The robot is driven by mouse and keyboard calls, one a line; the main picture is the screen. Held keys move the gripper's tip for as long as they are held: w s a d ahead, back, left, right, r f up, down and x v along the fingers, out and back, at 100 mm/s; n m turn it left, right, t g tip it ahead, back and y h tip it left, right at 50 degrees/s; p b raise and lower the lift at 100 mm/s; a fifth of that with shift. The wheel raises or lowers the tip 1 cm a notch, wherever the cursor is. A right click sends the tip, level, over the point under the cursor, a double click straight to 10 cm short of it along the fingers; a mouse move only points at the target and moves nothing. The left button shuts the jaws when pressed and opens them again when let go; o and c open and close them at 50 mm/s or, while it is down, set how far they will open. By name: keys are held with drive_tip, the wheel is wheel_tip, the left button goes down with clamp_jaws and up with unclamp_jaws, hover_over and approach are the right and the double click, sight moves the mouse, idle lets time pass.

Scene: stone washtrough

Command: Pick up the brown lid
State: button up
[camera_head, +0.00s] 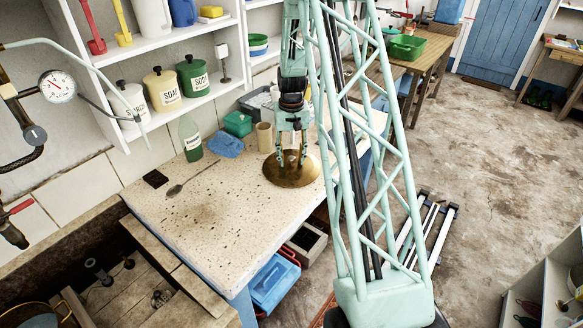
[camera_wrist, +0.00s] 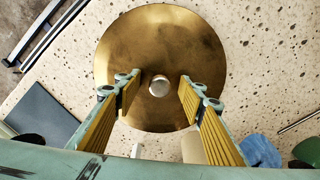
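The brown lid (camera_head: 290,176) is a round, brassy disc lying flat on the speckled stone worktop, near its right edge in the head view. In the wrist view the lid (camera_wrist: 150,45) fills the upper middle, with a pale round knob (camera_wrist: 159,85) at its centre. My gripper (camera_head: 292,160) points down above the lid. In the wrist view its two fingers (camera_wrist: 155,92) are spread apart on either side of the knob. They appear clear of the knob, and nothing is held. How far the fingertips are above the lid is hard to tell.
A spoon (camera_head: 190,180) and a black square (camera_head: 156,179) lie left. The worktop's front middle (camera_head: 225,215) is clear. A stone trough (camera_head: 90,250) adjoins the left.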

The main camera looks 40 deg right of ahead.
sight(291, 158)
drive_tip(key=c, duration=0.9)
drive_tip(key=shift+c, duration=0.2)
drive_tip(key=shift+r+p, duration=0.3)
drive_tip(key=shift+r, duration=1.3)
drive_tip(key=shift+s+a+r, duration=0.1)
drive_tip(key=shift+a+r, duration=0.05)
drive_tip(key=shift+r, duration=0.05)
drive_tip(key=s+a+r, duration=0.1)
drive_tip(key=s+a, duration=0.9)
drive_tip(key=s, duration=0.2)
drive_tip(key=shift+r+p, duration=0.2)
drive_tip(key=shift+p, duration=0.1)
